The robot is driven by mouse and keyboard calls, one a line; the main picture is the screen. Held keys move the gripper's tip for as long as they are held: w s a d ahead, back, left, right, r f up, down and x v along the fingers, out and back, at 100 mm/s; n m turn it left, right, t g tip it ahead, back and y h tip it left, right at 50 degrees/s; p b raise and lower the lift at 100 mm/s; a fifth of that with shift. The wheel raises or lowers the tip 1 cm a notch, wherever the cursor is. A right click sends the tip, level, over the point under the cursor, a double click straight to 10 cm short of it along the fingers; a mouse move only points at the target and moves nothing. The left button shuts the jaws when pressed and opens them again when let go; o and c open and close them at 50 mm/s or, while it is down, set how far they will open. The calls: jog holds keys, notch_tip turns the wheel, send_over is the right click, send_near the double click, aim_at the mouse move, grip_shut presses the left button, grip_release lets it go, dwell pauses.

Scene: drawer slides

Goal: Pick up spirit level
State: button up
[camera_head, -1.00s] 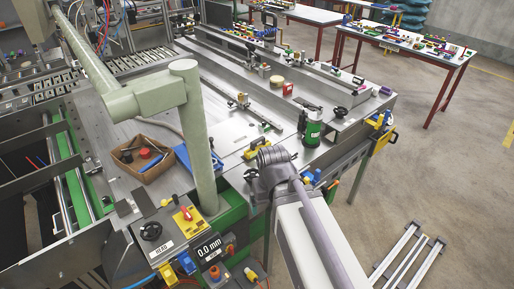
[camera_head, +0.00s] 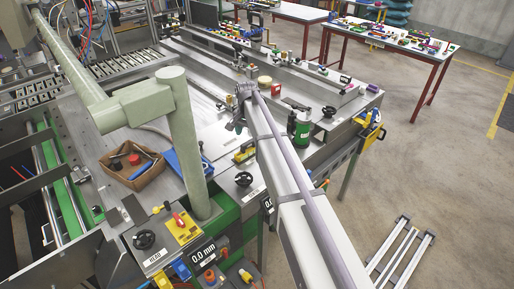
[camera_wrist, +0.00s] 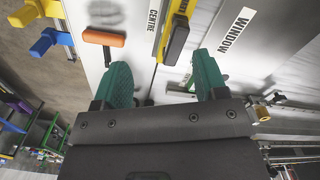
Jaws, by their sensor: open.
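A yellow and black piece that looks like the spirit level (camera_wrist: 176,32) lies on the grey metal surface in the wrist view, ahead of my fingertips. In the head view a yellow piece (camera_head: 243,155), probably the same one, lies on the bench just left of my arm. My gripper (camera_wrist: 162,75) is open, its two teal fingers wide apart with nothing between them. The yellow piece is beyond the fingers, nearer the right one; I cannot tell the height gap.
Labels reading CENTRE (camera_wrist: 153,20) and WINDOW (camera_wrist: 237,30) flank the yellow piece. An orange-handled part (camera_wrist: 104,38) is near the left finger. In the head view, a green bottle (camera_head: 303,128) stands right of my arm, and a cardboard box (camera_head: 133,164) sits left of the pale post (camera_head: 185,135).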

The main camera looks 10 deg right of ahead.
aim_at(248, 142)
jog(key=w+m, duration=0.1)
jog(key=w, duration=0.1)
jog(key=w+d+m, duration=0.1)
jog(key=w, duration=0.1)
jog(key=shift+w+m, duration=0.2)
jog(key=shift+m, duration=0.2)
jog(key=shift+s+m, duration=0.4)
jog(key=shift+m, duration=0.3)
jog(key=shift+s+a+r+m, duration=0.1)
jog(key=shift+s+m, duration=0.1)
jog(key=shift+m, duration=0.1)
notch_tip(248, 142, down, 11)
jog(key=b, duration=1.1)
jog(key=shift+w+a+f, duration=0.1)
jog(key=shift+a+f, duration=0.05)
jog(key=shift+f, duration=0.05)
jog(key=shift+r, duration=0.25)
jog(key=c, duration=1.1)
